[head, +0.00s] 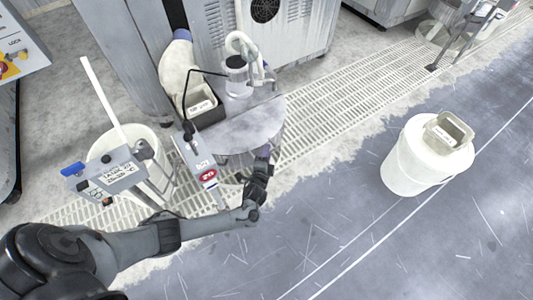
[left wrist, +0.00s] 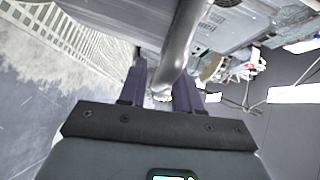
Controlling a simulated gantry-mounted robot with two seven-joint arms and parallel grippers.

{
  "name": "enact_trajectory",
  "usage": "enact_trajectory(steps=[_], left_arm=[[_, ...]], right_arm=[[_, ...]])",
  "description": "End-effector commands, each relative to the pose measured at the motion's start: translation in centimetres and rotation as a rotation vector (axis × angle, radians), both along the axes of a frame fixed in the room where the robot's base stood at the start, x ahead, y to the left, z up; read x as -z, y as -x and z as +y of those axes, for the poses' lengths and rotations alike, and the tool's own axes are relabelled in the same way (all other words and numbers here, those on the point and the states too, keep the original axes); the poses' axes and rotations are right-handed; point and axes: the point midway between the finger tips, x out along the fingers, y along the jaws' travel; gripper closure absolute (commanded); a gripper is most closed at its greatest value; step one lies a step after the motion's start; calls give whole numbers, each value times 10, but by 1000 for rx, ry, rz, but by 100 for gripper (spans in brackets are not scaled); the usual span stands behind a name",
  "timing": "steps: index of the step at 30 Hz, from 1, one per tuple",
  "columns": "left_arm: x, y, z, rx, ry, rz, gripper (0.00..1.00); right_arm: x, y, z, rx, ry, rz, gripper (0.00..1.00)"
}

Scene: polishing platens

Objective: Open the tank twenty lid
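The tank (head: 236,166) with the red "20" badge (head: 208,175) stands at the middle of the head view. Its grey, rounded lid (head: 250,132) lies flat over the top, looking closed. My left gripper (head: 262,155) is at the lid's front right edge. In the left wrist view, its two dark fingers (left wrist: 162,85) stand apart, open. A grey curved bar (left wrist: 183,45), apparently a handle, runs down between them, closer to the right finger. Whether a finger touches it I cannot tell. My right gripper is not in view.
A black bin (head: 205,108) and a clear cup (head: 236,75) sit behind the lid. A white bucket (head: 130,145) and a labelled control box (head: 108,172) are at the left. A lidded white bucket (head: 420,165) stands at the right. The floor in front is clear.

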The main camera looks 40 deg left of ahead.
Motion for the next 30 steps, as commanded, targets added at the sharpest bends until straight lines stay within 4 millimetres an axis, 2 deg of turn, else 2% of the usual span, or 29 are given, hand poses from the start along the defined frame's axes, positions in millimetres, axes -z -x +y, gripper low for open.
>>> enact_trajectory(steps=[1, 6, 15, 20, 26, 30], left_arm=[[0, 0, 0, 0, 0, 0, 76], [0, 0, 0, 0, 0, 0, 100], [0, 0, 0, 0, 0, 1, 100], [-6, 0, 0, 0, 12, 4, 100], [-25, -1, 2, -1, 64, 19, 100], [-45, -1, 4, -1, 129, 38, 100]], right_arm=[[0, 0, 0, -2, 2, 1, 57], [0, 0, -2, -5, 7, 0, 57], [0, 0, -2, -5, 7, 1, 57], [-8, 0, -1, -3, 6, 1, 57], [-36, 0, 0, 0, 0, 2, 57], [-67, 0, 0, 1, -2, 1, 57]])
